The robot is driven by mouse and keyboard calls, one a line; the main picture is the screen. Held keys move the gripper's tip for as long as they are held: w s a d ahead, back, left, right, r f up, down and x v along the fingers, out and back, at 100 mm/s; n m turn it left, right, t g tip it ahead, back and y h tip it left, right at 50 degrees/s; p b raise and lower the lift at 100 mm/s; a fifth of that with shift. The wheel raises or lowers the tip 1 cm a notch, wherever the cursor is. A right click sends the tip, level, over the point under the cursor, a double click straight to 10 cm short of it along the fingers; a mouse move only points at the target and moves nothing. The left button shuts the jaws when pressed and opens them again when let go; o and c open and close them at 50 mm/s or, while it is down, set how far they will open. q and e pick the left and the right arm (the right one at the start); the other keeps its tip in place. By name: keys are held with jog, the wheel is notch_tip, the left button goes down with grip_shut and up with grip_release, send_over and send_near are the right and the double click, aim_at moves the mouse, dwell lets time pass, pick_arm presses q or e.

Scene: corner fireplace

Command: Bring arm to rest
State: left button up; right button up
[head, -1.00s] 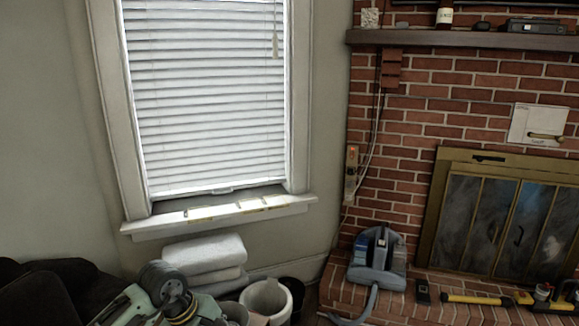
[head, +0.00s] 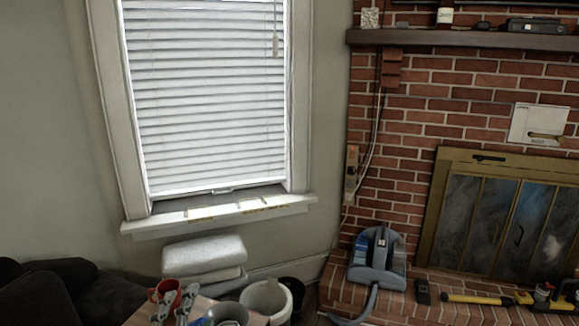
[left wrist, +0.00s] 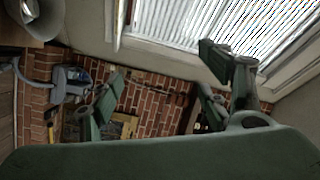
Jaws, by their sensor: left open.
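My left gripper (head: 176,306) shows at the bottom edge of the head view, low over a wooden tabletop (head: 143,316). Its grey-green fingers are beside a red mug (head: 164,290); I cannot tell whether they touch it. In the left wrist view the green fingers of my left gripper (left wrist: 160,78) are spread wide apart with nothing between them. My right gripper is in neither view.
A grey bowl-like vessel (head: 228,314) is right of the mug. White folded bedding or cushions (head: 204,256), a white bin (head: 265,299) and a dark sofa (head: 75,275) lie beyond. A blue-grey vacuum (head: 378,258) stands on the brick hearth.

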pick_arm(q)
jog(key=s+a+f+n+g+y, duration=0.2)
jog(key=s+a+f+n+g, duration=0.2)
jog(key=s+f+n+g, duration=0.65)
jog(key=s+d+f+n+g+h, duration=0.1)
jog(key=s+d+f+g+h, duration=0.2)
jog(key=s+f, duration=1.15)
jog(key=s+f+g, duration=0.1)
jog(key=s+f, duration=0.1)
jog(key=f, duration=1)
jog(key=s+f+g, duration=0.2)
jog(key=f, duration=0.9)
jog(key=s+a+f, duration=0.1)
jog(key=s+f, duration=0.7)
jog(key=s+a+f+y, duration=0.1)
jog(key=s+a+f, duration=0.1)
jog(key=s+f, duration=0.6)
jog(key=shift+s+a+g, duration=0.25)
jog(key=shift+g, duration=0.1)
jog(key=shift+f+m, duration=0.1)
jog(key=shift+m, duration=0.15)
